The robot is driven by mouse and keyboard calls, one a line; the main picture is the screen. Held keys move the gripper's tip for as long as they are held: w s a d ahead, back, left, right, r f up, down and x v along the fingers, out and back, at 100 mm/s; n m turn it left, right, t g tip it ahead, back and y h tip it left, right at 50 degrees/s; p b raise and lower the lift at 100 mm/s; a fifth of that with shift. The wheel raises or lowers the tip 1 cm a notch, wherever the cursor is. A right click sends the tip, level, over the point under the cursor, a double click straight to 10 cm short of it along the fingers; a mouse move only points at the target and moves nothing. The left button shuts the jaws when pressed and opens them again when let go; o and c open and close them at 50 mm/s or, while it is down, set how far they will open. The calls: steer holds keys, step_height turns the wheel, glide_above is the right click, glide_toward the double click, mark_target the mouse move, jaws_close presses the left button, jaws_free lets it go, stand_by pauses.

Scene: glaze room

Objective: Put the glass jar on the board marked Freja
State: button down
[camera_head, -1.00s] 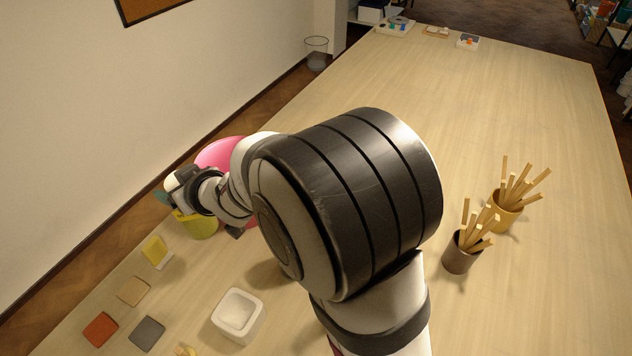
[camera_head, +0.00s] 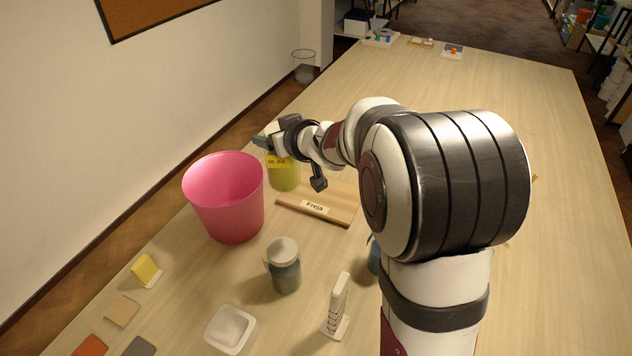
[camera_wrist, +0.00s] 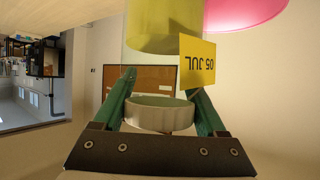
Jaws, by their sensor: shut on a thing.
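The glass jar (camera_head: 287,180) has yellow-green contents, a clear upper part and a yellow label reading 05 JUL. My gripper (camera_head: 272,138) is shut on its upper part, and the jar hangs upright below the fingers. In the wrist view, which is upside down, the jar (camera_wrist: 165,25) shows between my green fingers (camera_wrist: 162,88). The wooden board marked Freja (camera_head: 340,214) lies on the table to the right of and nearer than the jar in the head view, its far part partly covered by my wrist. The jar's exact height above the table is unclear.
A pink bin (camera_head: 228,212) stands close left of the jar. My arm hides a blue thing (camera_head: 374,260) in part.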

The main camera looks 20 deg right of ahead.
steer(key=s+d+m+h, duration=0.3)
steer(key=d+m+h, duration=0.1)
steer(key=d, duration=1.8)
steer(key=w+a+f, duration=0.4)
steer(key=f, duration=0.4)
steer(key=w+a+f, duration=0.4)
steer(key=f, duration=0.4)
steer(key=shift+a+f, duration=0.15)
steer(key=shift+a, duration=0.25)
